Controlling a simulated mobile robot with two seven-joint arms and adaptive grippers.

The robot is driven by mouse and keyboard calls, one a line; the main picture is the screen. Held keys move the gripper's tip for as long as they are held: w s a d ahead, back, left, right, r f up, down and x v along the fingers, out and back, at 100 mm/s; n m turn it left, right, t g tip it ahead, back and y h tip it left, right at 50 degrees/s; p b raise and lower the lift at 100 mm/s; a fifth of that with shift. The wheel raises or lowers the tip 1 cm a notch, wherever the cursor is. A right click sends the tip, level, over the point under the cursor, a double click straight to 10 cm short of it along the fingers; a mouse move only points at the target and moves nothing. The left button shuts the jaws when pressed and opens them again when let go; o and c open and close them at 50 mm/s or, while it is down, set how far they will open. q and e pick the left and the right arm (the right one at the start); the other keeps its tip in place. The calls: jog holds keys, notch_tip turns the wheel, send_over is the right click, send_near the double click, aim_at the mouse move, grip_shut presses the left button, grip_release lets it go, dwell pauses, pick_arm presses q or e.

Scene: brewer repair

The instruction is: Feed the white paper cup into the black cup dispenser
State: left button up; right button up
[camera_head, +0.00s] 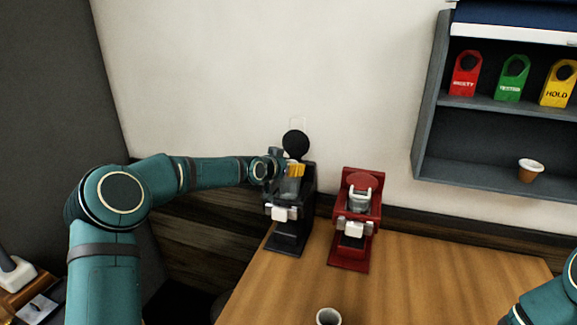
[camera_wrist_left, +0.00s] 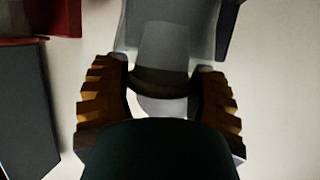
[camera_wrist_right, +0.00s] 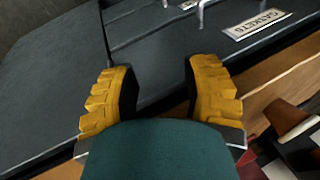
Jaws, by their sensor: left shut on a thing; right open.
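My left gripper (camera_head: 294,170) is at the top of the black machine (camera_head: 288,238). In the left wrist view its yellow fingers (camera_wrist_left: 158,100) are shut on a grey translucent container (camera_wrist_left: 170,45); whether it is seated in the machine is unclear. A small cup (camera_head: 329,317) with a pale rim and dark inside stands at the table's near edge, partly cut off; I cannot tell whether it is the white paper cup. No separate black cup dispenser is clearly identifiable. My right gripper (camera_wrist_right: 160,95) is open and empty, facing a dark panel.
A red machine (camera_head: 350,240) stands right of the black one. A wall shelf (camera_head: 470,165) holds red, green and yellow tags and a brown-and-white cup (camera_head: 530,170). The wooden table (camera_head: 430,285) is clear on the right. A GASKETS label (camera_wrist_right: 257,24) shows near my right gripper.

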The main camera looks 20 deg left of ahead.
pick_arm(q)
jog(key=shift+f, duration=0.2)
jog(key=o, duration=0.8)
jog(key=shift+s+r, duration=0.1)
jog(key=v, duration=1.2)
dwell(0.5)
